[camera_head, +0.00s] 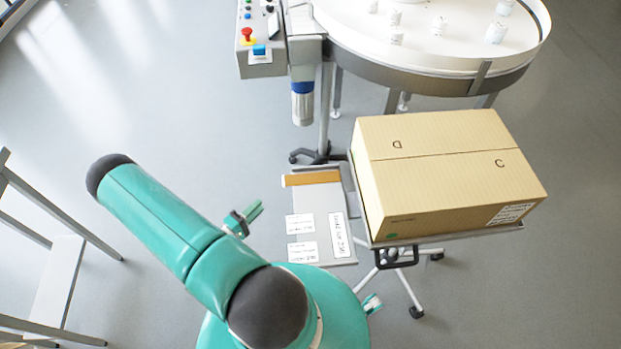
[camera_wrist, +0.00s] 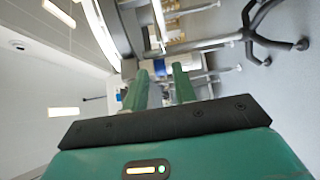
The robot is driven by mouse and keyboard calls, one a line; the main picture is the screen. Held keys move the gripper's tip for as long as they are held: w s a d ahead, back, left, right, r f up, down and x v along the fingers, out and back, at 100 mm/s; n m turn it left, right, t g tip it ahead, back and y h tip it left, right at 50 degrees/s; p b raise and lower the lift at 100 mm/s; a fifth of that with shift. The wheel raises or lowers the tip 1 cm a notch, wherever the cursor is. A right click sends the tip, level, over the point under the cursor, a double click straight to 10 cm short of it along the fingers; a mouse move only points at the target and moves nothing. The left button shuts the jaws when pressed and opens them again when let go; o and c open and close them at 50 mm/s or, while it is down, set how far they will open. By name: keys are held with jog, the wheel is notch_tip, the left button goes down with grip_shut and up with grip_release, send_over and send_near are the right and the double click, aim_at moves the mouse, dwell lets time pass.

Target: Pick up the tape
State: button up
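A flat brown strip (camera_head: 311,178), which looks like the tape, lies along the far edge of the small grey shelf (camera_head: 321,206) left of the cardboard box. My gripper (camera_head: 252,212) is left of the shelf in the head view, apart from the strip and partly behind my arm. In the wrist view my gripper (camera_wrist: 160,78) shows two green fingers standing apart with nothing between them. I cannot make out the strip in the wrist view.
A closed cardboard box (camera_head: 450,170) stands on a stand right of the shelf. A round white table (camera_head: 430,50) with several small bottles is behind. A control box (camera_head: 262,40) with a red button is at its left.

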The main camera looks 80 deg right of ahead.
jog(key=x, duration=1.3)
jog(key=shift+w+d, duration=0.15)
jog(key=shift+d, duration=0.05)
jog(key=shift+f, duration=0.1)
grip_shut()
